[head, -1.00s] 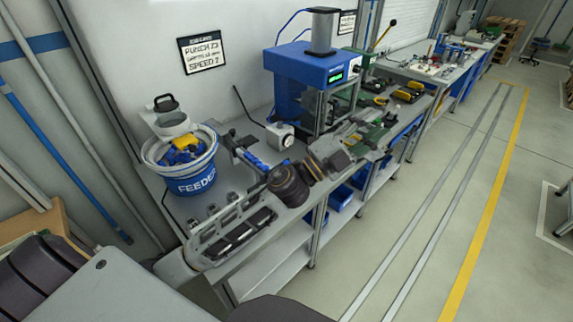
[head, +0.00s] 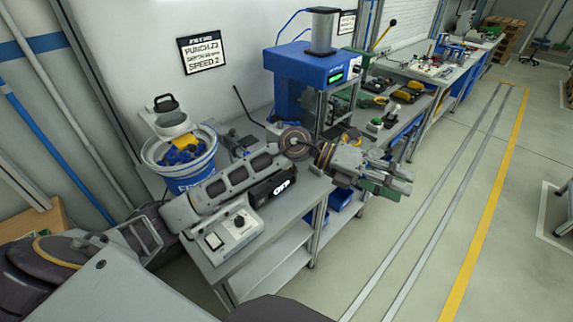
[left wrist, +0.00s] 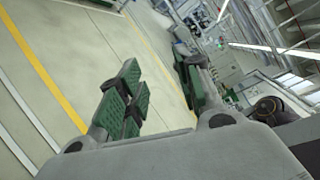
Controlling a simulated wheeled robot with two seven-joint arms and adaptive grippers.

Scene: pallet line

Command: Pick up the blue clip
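Several blue pieces (head: 178,157) lie in the bowl of the feeder (head: 190,184) at the left of the bench; they are too small to tell whether one is the blue clip. No separate blue clip can be made out. My left gripper (head: 392,180) is beyond the front edge of the bench, over the aisle, pointing right and well away from the feeder. In the left wrist view its green-padded fingers (left wrist: 160,90) are wide apart with nothing between them. My left arm hides part of the bench. My right gripper is not in view.
A blue press (head: 300,75) stands at the back of the bench. Yellow-and-black items (head: 374,101) lie right of the press. The floor aisle (head: 440,200) is clear.

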